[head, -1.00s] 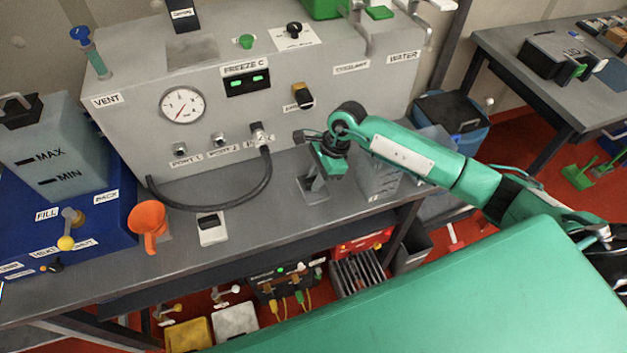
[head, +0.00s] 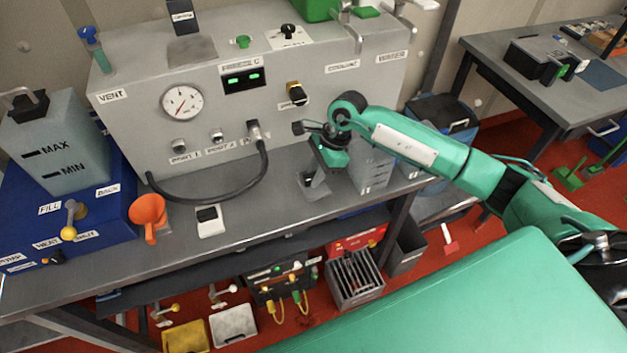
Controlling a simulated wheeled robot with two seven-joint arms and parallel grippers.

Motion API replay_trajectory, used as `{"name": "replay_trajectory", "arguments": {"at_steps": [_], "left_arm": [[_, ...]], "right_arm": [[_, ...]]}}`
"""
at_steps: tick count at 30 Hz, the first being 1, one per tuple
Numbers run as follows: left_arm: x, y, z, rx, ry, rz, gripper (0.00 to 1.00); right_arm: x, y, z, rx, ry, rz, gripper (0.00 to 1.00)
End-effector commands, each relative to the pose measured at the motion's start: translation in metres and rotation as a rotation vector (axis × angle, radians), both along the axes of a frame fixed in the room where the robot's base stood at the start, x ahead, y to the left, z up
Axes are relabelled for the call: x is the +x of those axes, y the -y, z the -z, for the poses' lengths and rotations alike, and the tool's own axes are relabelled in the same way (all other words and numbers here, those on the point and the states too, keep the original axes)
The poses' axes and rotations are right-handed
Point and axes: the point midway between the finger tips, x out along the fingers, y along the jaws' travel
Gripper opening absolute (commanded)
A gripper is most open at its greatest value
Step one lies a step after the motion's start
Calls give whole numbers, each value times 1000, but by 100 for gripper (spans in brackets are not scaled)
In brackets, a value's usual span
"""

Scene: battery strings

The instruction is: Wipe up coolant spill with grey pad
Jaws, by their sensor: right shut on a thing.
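My right gripper (head: 316,174) reaches in from the right, pointing down at the bench top in front of the test unit. It is shut on a small grey thing, which looks like the grey pad (head: 318,187), low at or just above the bench. The gripper hides part of the pad, and I cannot tell whether it touches the surface. No coolant spill is clearly visible; any under the pad or gripper is hidden. My left gripper is not in view.
The grey unit (head: 140,125) with gauge and hose (head: 235,197) stands behind the gripper. A clear container (head: 372,172) is close on its right. An orange funnel (head: 148,214) and a white-and-black device (head: 209,222) are left. The bench (head: 255,212) between is clear.

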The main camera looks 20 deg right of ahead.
Motion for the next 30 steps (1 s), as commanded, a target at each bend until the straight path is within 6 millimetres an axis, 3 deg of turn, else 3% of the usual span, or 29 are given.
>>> {"name": "replay_trajectory", "arguments": {"at_steps": [12, 30], "left_arm": [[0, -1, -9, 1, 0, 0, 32], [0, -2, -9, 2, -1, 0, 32]], "right_arm": [[7, 10, -35, 1, 2, 9, 0], [7, 11, -37, 1, 0, 4, 0]]}}
